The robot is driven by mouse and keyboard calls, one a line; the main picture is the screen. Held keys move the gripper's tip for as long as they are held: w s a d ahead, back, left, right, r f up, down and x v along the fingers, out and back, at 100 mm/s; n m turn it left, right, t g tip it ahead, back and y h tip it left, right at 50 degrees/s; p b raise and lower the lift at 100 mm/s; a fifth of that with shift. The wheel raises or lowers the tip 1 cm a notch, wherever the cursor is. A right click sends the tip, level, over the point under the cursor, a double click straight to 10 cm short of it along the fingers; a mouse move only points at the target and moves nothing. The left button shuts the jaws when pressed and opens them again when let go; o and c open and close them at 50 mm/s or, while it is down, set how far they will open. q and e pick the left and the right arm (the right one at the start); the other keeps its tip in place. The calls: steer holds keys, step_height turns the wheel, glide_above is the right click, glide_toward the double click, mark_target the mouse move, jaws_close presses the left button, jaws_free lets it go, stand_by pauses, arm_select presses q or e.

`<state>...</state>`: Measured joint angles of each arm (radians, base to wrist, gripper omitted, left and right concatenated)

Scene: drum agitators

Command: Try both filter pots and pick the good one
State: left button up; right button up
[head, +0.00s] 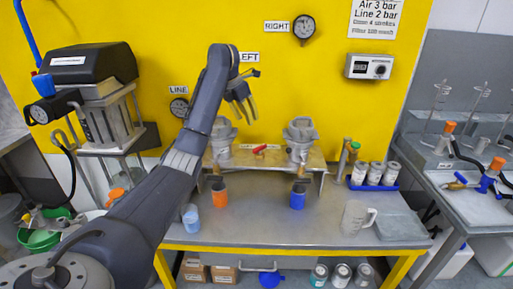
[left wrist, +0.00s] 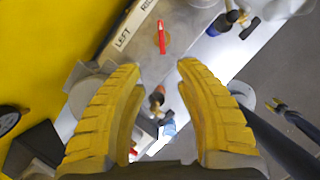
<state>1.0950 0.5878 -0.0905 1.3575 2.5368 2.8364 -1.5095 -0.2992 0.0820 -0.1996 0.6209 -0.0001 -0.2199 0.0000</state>
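Two grey filter pots, the left one (head: 222,140) and the right one (head: 300,138), sit side by side on a metal stand (head: 262,160) at the back of the bench. A red lever (head: 260,149) lies between them; it also shows in the left wrist view (left wrist: 161,37), beside a plate marked LEFT and RIGHT. My left gripper (head: 243,113) hangs above and slightly right of the left pot, apart from it. In the left wrist view its yellow fingers (left wrist: 157,75) are spread with nothing held. The left finger partly hides a grey body there.
A clear jug (head: 355,217), a blue tray of jars (head: 373,185) and a light-blue beaker (head: 190,218) stand around. Gauges sit on the yellow wall (head: 210,20). The front middle bench is clear.

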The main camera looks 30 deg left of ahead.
mark_target(260, 146)
arm_select(q)
steer(key=x, duration=1.7)
steer(key=shift+d+f, duration=0.2)
steer(key=shift+c, duration=0.2)
jaws_close()
